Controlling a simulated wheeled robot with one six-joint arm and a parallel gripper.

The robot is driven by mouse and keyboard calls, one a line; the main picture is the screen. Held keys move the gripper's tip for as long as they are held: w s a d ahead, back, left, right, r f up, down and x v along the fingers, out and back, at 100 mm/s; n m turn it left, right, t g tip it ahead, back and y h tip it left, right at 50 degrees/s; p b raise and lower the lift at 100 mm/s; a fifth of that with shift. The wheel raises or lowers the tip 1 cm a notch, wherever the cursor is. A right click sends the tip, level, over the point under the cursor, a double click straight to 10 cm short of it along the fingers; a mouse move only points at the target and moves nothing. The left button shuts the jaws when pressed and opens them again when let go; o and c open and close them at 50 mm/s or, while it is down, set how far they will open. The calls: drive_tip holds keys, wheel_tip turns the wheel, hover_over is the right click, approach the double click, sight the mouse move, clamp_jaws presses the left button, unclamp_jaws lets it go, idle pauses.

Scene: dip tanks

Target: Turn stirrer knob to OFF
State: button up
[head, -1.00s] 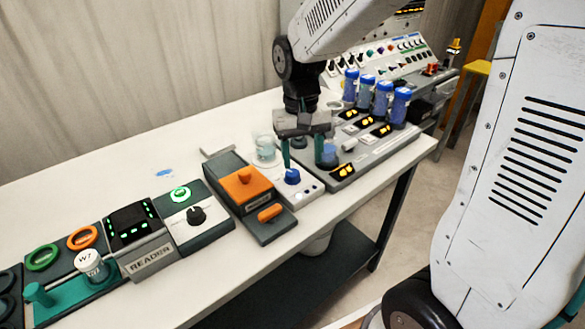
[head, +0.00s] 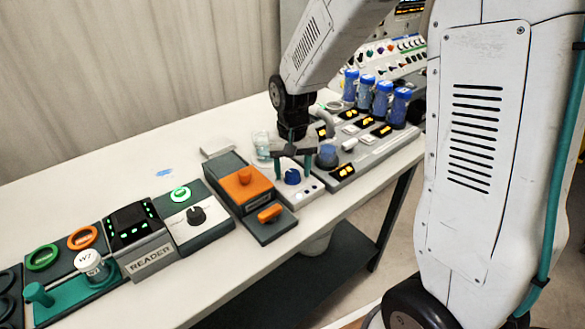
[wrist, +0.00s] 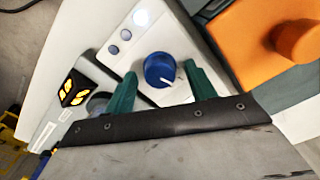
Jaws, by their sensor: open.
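The stirrer knob (head: 292,177) is a round blue knob with a white pointer line, on a light grey panel. In the wrist view the knob (wrist: 160,69) stands just beyond and between the two green fingertips of my gripper (wrist: 164,82). Its white line points toward the right finger. My gripper (head: 293,170) is open, pointing down over the panel, with the fingers on either side of the knob and a gap showing in the wrist view. No OFF lettering is readable.
An orange-topped unit (head: 246,184) with an orange handle stands close left of the panel. A glass beaker (head: 262,146) stands behind. A blue-filled flask (head: 327,156) and yellow-lit displays (head: 343,170) are close on the right. The READER box (head: 140,239) is farther left.

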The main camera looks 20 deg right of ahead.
drive_tip(key=c, duration=1)
drive_tip(key=shift+o, duration=0.2)
drive_tip(key=shift+n, duration=2.9)
drive_tip(key=o, duration=1)
drive_tip(key=shift+c, duration=0.2)
